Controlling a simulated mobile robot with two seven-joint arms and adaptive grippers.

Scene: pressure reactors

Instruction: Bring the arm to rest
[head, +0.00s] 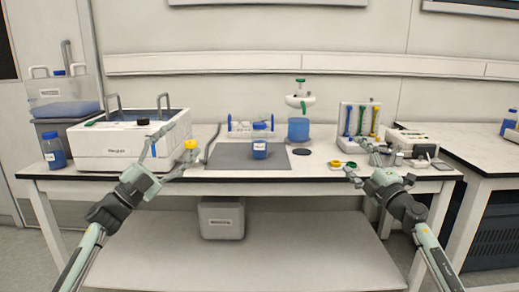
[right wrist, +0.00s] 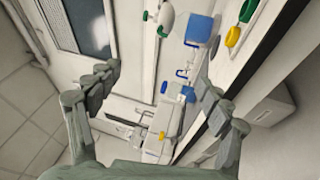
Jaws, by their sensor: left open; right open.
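My left gripper (head: 172,155) is in the head view, in front of the white bath's right side, with its fingers spread and nothing between them. A small yellow-topped item (head: 191,145) shows close to its right finger; I cannot tell whether they touch. My right gripper (head: 358,162) is over the table's right part, in front of the rack of coloured tubes, with its fingers apart. In the right wrist view my right gripper (right wrist: 160,85) has both fingers spread wide with no object held between them.
The white bath (head: 120,148) stands at the table's left. Green and yellow rings (head: 336,164) lie near my right gripper. The tube rack (head: 346,112) and a small device (head: 412,142) stand at right. The lower shelf (head: 300,250) is mostly clear.

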